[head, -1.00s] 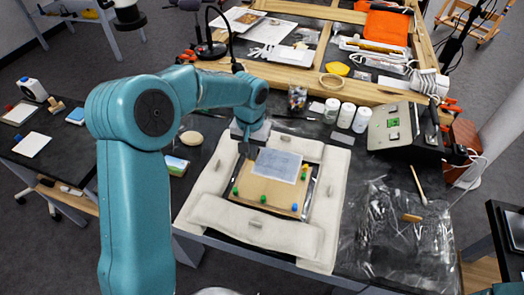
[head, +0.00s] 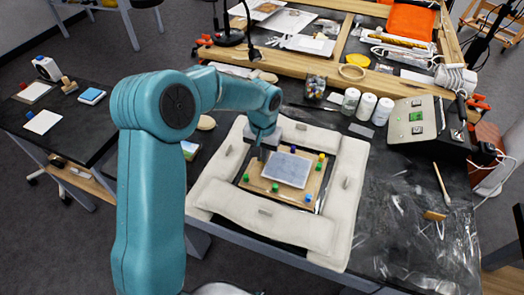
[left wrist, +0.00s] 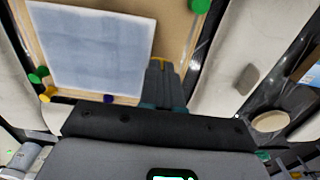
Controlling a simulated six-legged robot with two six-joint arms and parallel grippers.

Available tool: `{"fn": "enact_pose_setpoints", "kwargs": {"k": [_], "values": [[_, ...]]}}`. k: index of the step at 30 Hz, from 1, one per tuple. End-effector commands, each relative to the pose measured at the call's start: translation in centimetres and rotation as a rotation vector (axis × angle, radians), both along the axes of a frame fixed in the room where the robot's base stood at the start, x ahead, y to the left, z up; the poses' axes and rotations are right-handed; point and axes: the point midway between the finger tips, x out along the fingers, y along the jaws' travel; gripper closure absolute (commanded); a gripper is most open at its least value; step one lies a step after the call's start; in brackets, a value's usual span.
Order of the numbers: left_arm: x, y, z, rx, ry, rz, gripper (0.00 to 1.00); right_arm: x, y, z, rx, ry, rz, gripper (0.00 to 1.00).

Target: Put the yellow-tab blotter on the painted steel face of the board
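The yellow-tab blotter (head: 286,168) is a mottled grey-blue sheet over the middle of the tan face of the board (head: 256,184). My left gripper (head: 265,153) is at its left edge. In the left wrist view the blotter (left wrist: 90,45) is at upper left, and my narrow dark left fingers (left wrist: 161,85) appear shut on its tab. Only a sliver of yellow (left wrist: 158,59) shows at the fingertips. The sheet looks flat and on or very near the face; I cannot tell if it fully touches. My right gripper is not in view.
Several coloured pegs stand around the blotter, including a green one (head: 275,187), a blue one (head: 307,197) and a yellow one (head: 322,156). Pale padded cushions (head: 262,218) surround the board. White jars (head: 367,106) and a control box (head: 412,121) stand behind and right.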

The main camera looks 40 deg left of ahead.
Motion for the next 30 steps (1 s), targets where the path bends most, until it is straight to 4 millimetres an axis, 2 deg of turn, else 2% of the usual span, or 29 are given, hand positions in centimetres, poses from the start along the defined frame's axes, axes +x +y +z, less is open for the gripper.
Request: {"fn": "enact_pose_setpoints", "kwargs": {"k": [30], "values": [[-0.01,0.05,-1.21,0.0,0.0,0.001,1.0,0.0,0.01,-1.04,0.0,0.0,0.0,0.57]]}}
